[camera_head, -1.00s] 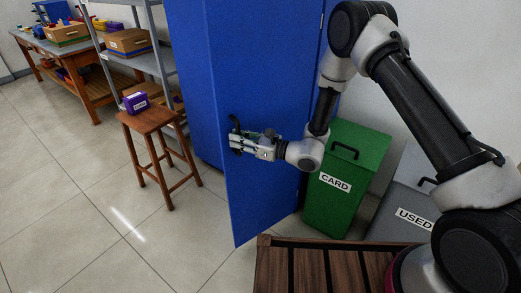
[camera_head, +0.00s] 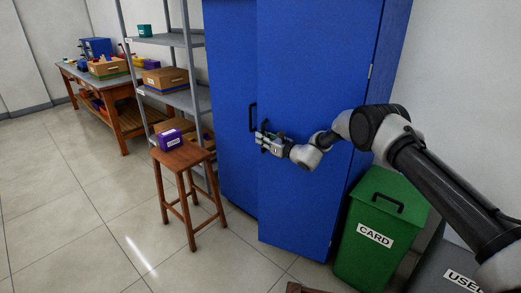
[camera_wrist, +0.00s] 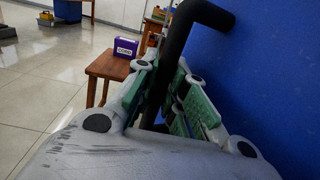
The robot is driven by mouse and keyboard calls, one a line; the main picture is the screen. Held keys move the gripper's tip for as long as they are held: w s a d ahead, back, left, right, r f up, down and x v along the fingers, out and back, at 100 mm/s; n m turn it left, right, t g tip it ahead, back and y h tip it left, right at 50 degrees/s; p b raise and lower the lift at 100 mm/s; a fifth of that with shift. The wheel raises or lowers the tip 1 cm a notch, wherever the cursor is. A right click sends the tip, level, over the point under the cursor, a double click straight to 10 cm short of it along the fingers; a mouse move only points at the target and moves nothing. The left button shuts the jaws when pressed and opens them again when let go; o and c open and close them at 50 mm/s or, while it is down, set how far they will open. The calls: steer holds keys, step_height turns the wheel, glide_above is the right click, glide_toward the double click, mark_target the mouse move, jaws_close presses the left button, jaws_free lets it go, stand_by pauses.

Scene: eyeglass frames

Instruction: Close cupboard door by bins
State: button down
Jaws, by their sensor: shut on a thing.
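The blue cupboard door (camera_head: 300,190) fills the middle of the head view and stands slightly ajar, with its handle side a little out from the cupboard (camera_head: 232,110). My gripper (camera_head: 263,140) is at the door's free edge, shut on the black door handle (camera_head: 252,116). In the wrist view the black handle (camera_wrist: 180,50) runs between the green-padded fingers of my gripper (camera_wrist: 170,100), with the blue door face (camera_wrist: 270,70) close on the right. The lower end of the handle is partly hidden by the fingers.
A green bin (camera_head: 380,230) labelled CARD and a grey bin (camera_head: 445,262) labelled USED stand right of the cupboard. A wooden stool (camera_head: 185,158) with a purple box (camera_head: 168,139) stands left of the door, before a grey shelf (camera_head: 183,100). Floor at left is clear.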

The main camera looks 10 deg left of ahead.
steer(key=w+d+m+t+h, duration=0.2)
steer(key=w+m+t, duration=0.1)
steer(key=w, duration=0.8)
steer(key=shift+w+d+f+t+h, duration=0.15)
steer(key=shift+w+d+t+h, duration=0.2)
steer(key=shift+d+t+h, duration=0.05)
steer(key=c, duration=1.5)
jaws_free()
steer(key=shift+c, duration=0.2)
steer(key=shift+o, duration=0.4)
steer(key=shift+s, duration=0.1)
steer(key=shift+s, duration=0.1)
steer(key=v, duration=1.2)
